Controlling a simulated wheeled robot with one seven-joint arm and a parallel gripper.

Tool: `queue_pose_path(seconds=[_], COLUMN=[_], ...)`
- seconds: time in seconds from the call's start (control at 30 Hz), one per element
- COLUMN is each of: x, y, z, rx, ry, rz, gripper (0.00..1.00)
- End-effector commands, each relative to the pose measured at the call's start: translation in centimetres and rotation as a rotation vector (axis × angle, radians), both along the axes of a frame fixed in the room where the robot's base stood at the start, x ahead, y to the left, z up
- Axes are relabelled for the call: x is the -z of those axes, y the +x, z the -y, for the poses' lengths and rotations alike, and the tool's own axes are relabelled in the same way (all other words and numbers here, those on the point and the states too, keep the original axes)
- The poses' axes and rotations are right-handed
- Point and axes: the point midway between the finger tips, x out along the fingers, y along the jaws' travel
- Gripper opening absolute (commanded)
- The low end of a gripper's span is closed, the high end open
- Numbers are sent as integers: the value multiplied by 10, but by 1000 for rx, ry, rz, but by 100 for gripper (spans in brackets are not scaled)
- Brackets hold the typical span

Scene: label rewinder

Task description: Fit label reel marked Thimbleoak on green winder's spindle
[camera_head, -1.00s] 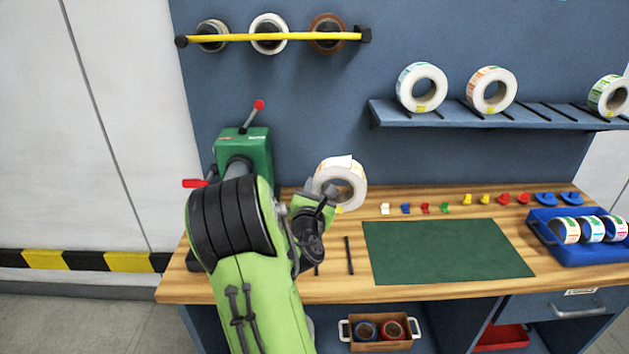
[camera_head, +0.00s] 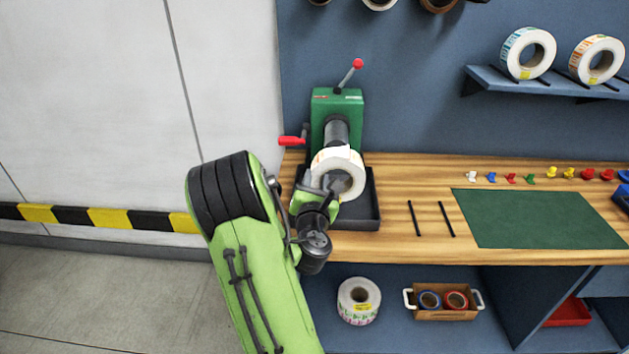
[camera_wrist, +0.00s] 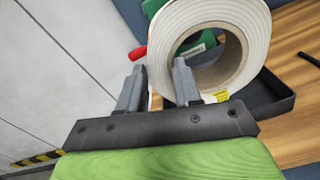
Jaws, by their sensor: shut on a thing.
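A white label reel (camera_head: 345,160) is held by my gripper (camera_head: 328,187) in front of the green winder (camera_head: 337,100). In the wrist view my gripper (camera_wrist: 155,85) has one finger inside the reel's core and the other outside, pinching the wall of the reel (camera_wrist: 175,45). A yellow patch shows low on the reel's face; I cannot read its name. The winder's dark grey spindle (camera_head: 337,132) points toward me, just above and behind the reel in the head view. The reel hides the spindle's front end, so I cannot tell whether they touch.
The winder has a red-knobbed lever (camera_head: 357,64) on top and a red crank handle (camera_head: 292,141) at left. A dark tray (camera_head: 367,212) lies below the reel. A green mat (camera_head: 535,218) is at right. Another reel (camera_head: 359,300) stands on the lower shelf.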

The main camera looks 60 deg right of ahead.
Motion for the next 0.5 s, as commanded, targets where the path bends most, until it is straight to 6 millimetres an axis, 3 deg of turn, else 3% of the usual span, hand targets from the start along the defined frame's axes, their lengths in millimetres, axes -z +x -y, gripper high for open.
queue_pose_path(seconds=[0.5], x=[-4], y=[16], z=[31], rx=[0], ry=[-3], rz=[-1], gripper=[0])
